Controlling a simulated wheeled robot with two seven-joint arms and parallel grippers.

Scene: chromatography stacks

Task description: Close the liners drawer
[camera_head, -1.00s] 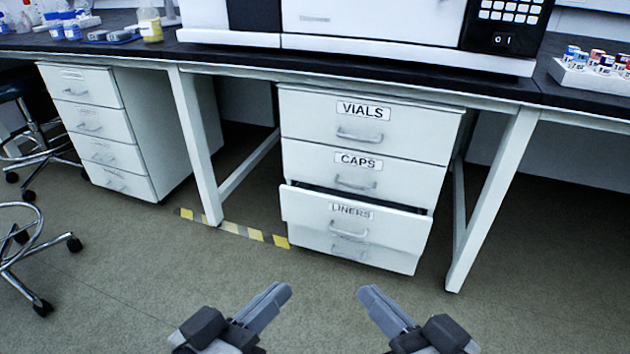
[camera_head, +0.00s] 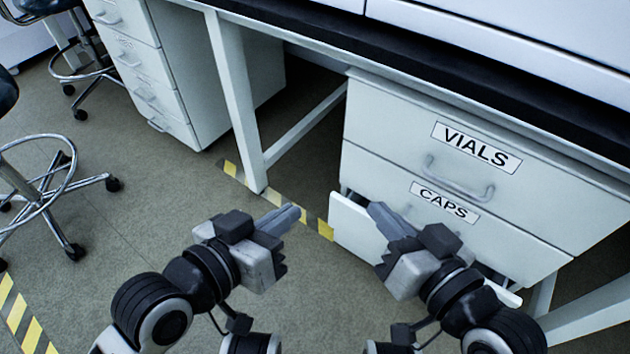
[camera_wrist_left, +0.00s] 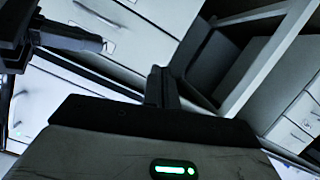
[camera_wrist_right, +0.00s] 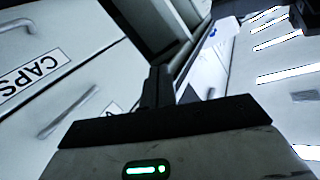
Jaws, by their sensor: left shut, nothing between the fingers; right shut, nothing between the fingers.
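The liners drawer (camera_head: 350,232) stands partly out below the caps drawer (camera_head: 380,190) in the white cabinet. A dark gap shows along its top edge, and its right part is hidden behind my right arm. My right gripper (camera_head: 378,213) is shut and empty, in front of the left part of the liners drawer in the picture; whether it touches cannot be told. My left gripper (camera_head: 292,214) is shut and empty, left of the drawer over the floor. In the right wrist view the caps label (camera_wrist_right: 32,75) shows, with a cut-off label (camera_wrist_right: 112,108) below it.
The vials drawer (camera_head: 400,125) above looks shut. A table leg (camera_head: 236,110) stands left of the cabinet. Another drawer unit (camera_head: 170,70) and a wheeled stool (camera_head: 40,180) are further left. Floor in front of the left gripper is clear.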

